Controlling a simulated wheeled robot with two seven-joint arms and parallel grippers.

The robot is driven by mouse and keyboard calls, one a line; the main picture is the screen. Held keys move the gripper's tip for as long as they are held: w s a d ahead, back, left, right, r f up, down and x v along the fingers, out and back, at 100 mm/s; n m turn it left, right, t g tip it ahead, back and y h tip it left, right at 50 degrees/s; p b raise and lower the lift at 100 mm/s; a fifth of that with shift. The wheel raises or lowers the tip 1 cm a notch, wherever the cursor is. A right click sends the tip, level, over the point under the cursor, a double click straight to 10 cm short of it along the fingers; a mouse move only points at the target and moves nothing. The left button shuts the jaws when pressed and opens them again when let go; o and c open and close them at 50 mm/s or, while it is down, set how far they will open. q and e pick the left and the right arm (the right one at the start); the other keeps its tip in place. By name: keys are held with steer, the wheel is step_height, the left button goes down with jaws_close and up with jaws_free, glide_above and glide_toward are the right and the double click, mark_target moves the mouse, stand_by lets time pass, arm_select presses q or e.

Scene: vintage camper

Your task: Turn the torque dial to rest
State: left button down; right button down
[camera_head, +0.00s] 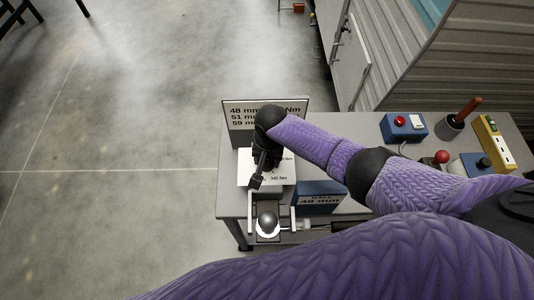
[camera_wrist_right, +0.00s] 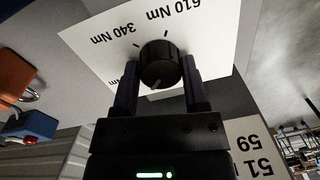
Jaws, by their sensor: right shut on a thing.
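The torque dial (camera_wrist_right: 160,63) is a round black knob on a white card (camera_wrist_right: 85,38) in the right wrist view. Ticks and labels reading 340 Nm and 610 Nm surround it, and another label is partly covered by a finger. A small light mark shows on the knob's near side. My right gripper (camera_wrist_right: 159,72) has one finger on each side of the knob and is shut on it. In the head view the right gripper (camera_head: 257,182) reaches down over the white card (camera_head: 283,177) and hides the dial. My left gripper is in neither view.
A sign (camera_head: 238,113) with mm and Nm figures stands behind the card. A blue box (camera_head: 320,196) reading 48 mm and a metal ball (camera_head: 268,221) in a holder are close by. A blue switch box (camera_head: 403,127), cup (camera_head: 449,126) and yellow block (camera_head: 493,143) stand at right.

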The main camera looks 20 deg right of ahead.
steer(key=n, duration=0.2)
steer(key=shift+n, duration=0.4)
steer(key=n, duration=0.3)
steer(key=shift+n+p, duration=0.35)
steer(key=shift+n, duration=0.85)
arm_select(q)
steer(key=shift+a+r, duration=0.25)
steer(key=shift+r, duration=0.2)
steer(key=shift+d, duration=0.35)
arm_select(e)
steer(key=shift+n, duration=0.4)
steer(key=c, duration=0.5)
jaws_free()
steer(key=shift+c, duration=0.2)
steer(key=o, duration=0.4)
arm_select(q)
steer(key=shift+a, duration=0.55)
arm_select(e)
steer(key=shift+o, duration=0.2)
